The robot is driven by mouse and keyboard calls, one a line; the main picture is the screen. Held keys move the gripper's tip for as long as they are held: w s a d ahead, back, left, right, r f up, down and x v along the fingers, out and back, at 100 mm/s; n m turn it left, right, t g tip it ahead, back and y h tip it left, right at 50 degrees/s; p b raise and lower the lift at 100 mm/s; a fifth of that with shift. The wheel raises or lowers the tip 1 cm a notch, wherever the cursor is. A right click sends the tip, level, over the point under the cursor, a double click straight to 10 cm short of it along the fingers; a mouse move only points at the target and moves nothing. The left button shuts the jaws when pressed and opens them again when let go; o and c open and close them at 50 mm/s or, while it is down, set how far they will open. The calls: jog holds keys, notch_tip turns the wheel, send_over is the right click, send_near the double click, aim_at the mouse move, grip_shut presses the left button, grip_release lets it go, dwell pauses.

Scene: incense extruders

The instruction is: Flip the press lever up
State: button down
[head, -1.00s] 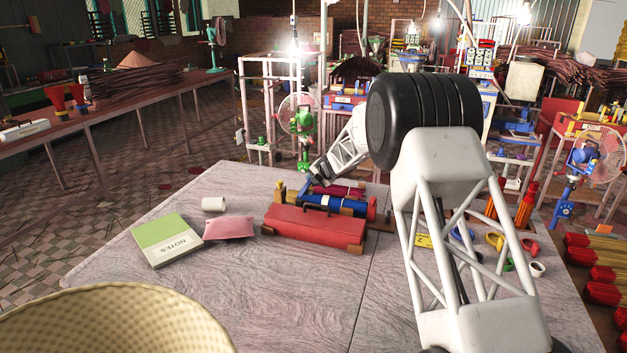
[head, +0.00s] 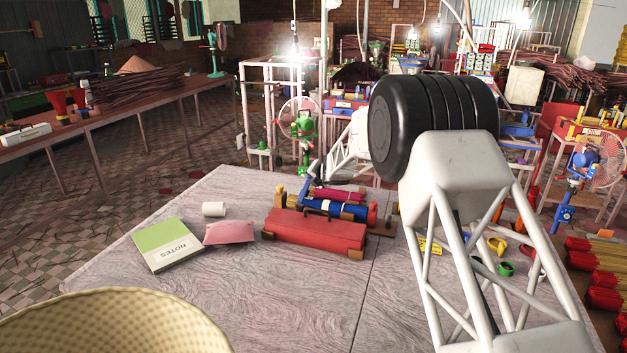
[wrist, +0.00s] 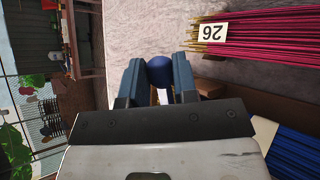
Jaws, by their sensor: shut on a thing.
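The gripper is shut on this knob, which looks like the end of the press lever. The fingers hide part of the stem, and the lever's lower end is not shown. In the head view my gripper (head: 308,188) is small, at the far edge of the table, just behind the incense bundles. I cannot make out the knob or the lever's tilt there.
A notebook (head: 168,245), a pink packet (head: 229,233) and a white roll (head: 213,209) lie to the left. Coloured rings (head: 497,244) lie right. The table's front middle is clear.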

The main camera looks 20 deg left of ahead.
aim_at(308, 190)
jog(key=shift+s+r+n+t+y, duration=0.5)
jog(key=shift+s+r+n+t, duration=0.35)
jog(key=shift+s+r+t, duration=0.45)
jog(key=shift+s+r+n+t+y, duration=0.5)
jog(key=shift+s+r+n+t, duration=0.35)
jog(key=shift+s+r+t, duration=0.5)
jog(key=s+r+n+t+y, duration=0.1)
jog(key=s+n+t+y, duration=0.2)
jog(key=s+n+y, duration=0.3)
jog(key=shift+s+n, duration=0.6)
jog(key=shift+s, duration=0.85)
jog(key=shift+r, duration=0.1)
jog(key=c, duration=1.2)
grip_release()
